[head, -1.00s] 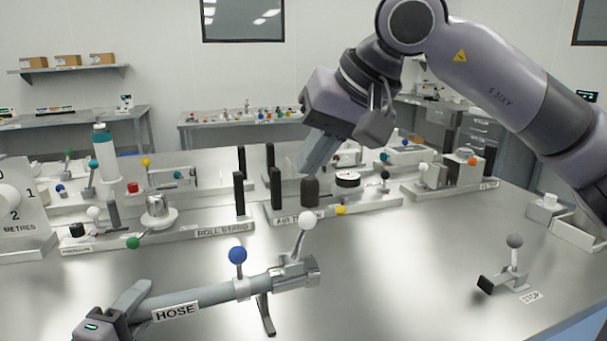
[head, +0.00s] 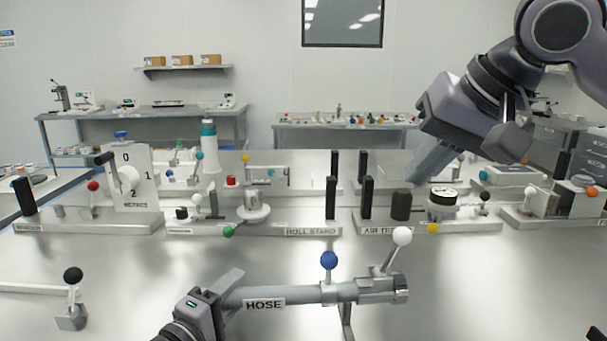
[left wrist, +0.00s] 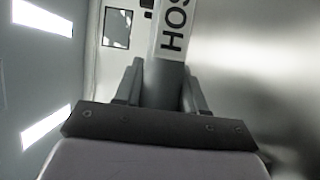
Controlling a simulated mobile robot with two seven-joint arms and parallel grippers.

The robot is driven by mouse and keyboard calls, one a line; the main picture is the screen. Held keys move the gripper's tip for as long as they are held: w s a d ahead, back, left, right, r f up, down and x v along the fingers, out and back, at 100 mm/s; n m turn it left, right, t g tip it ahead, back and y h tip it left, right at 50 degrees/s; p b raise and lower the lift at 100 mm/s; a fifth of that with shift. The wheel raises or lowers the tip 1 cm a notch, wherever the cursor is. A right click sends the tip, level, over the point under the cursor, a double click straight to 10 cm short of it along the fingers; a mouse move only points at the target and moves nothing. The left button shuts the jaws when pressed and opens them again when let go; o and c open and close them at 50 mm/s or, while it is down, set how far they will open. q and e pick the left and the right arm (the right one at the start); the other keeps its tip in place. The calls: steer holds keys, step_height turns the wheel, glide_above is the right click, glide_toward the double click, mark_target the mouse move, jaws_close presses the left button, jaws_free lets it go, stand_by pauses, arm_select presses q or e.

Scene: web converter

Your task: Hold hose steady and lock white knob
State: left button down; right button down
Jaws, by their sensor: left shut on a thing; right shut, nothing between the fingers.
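The grey hose (head: 300,296), labelled HOSE, lies across the front of the table on a thin dark stand. My left gripper (head: 226,292) is shut on its left end; the left wrist view also shows the hose (left wrist: 170,40) between the fingers (left wrist: 160,85). The white knob (head: 402,236) stands on a tilted lever from the metal collar (head: 382,288) at the hose's right end. A blue knob (head: 329,260) stands upright on the hose left of it. My right gripper (head: 432,160) is shut and empty, above and behind the white knob, apart from it.
Behind the hose stand the roll stand (head: 312,231), the air panel (head: 378,228) with dark posts, and the metres panel (head: 130,180) at left. A black-knobbed lever (head: 73,277) is at front left.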

arm_select(q)
steer(key=shift+f, duration=0.35)
steer(key=c, duration=0.6)
jaws_free()
steer(key=shift+r, duration=0.2)
steer(key=shift+s+a, duration=0.1)
steer(key=v, duration=1.1)
steer(key=shift+s+a, duration=0.1)
steer(key=shift+s, duration=0.25)
